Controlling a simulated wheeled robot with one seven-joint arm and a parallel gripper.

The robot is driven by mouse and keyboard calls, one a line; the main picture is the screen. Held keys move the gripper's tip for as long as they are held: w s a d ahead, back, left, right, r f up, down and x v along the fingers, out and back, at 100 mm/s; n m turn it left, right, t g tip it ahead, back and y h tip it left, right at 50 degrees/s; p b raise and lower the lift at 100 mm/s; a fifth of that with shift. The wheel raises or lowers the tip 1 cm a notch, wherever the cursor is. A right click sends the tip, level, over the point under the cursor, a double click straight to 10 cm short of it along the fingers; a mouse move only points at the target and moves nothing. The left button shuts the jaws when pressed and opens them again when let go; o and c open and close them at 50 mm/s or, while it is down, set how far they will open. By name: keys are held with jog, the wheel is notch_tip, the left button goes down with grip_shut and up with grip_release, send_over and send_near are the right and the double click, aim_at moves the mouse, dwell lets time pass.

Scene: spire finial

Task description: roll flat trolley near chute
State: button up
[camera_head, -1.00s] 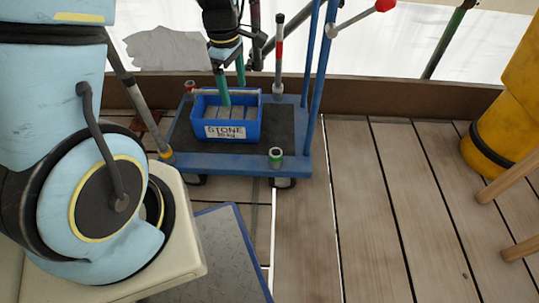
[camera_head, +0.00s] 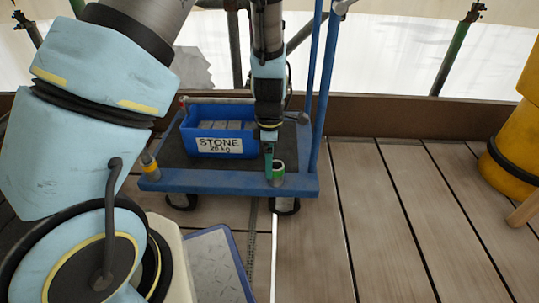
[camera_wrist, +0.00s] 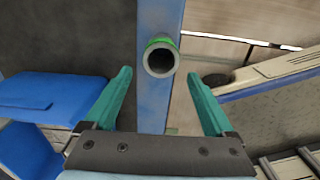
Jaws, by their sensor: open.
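The flat trolley (camera_head: 225,182) has a blue frame, a dark deck, dark wheels and tall blue uprights at its right end. It stands on the planks in front of a low brown board. A blue tub labelled STONE (camera_head: 219,146) sits on its deck. A short green-ringed tube (camera_head: 278,173) stands at its near right corner. My gripper (camera_head: 269,162) points down just left of this tube. In the wrist view the green-ringed tube (camera_wrist: 160,58) shows ahead of and between my open fingers (camera_wrist: 162,98), with nothing held.
A grey plate with a blue edge (camera_head: 216,268) lies in front of the trolley, beside my base. A yellow cylinder with a black band (camera_head: 510,150) stands at the right. The planks (camera_head: 390,215) between are clear. Scaffold poles and white sheeting stand behind.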

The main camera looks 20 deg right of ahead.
aim_at(308, 183)
notch_tip(308, 183, down, 5)
jog(key=shift+f+b, duration=0.2)
jog(key=shift+b, duration=0.85)
grip_shut()
jog(key=shift+s+d+r+p, duration=0.15)
jog(key=shift+s+d+p, duration=0.1)
jog(key=shift+d+p, duration=0.2)
jog(key=shift+s+d+p, duration=0.75)
jog(key=shift+d+p, duration=0.1)
jog(key=shift+d, duration=0.75)
jog(key=shift+s+d+p, duration=0.7)
jog(key=shift+d+p, duration=0.2)
jog(key=shift+d, duration=0.65)
jog(key=shift+s+d+p, duration=0.75)
jog(key=shift+d+p, duration=0.1)
jog(key=shift+d, duration=0.75)
jog(key=s+d+p, duration=0.2)
jog(key=d, duration=0.3)
jog(key=shift+s+d, duration=0.2)
jog(key=shift+d, duration=0.05)
jog(key=shift+s+d, duration=0.1)
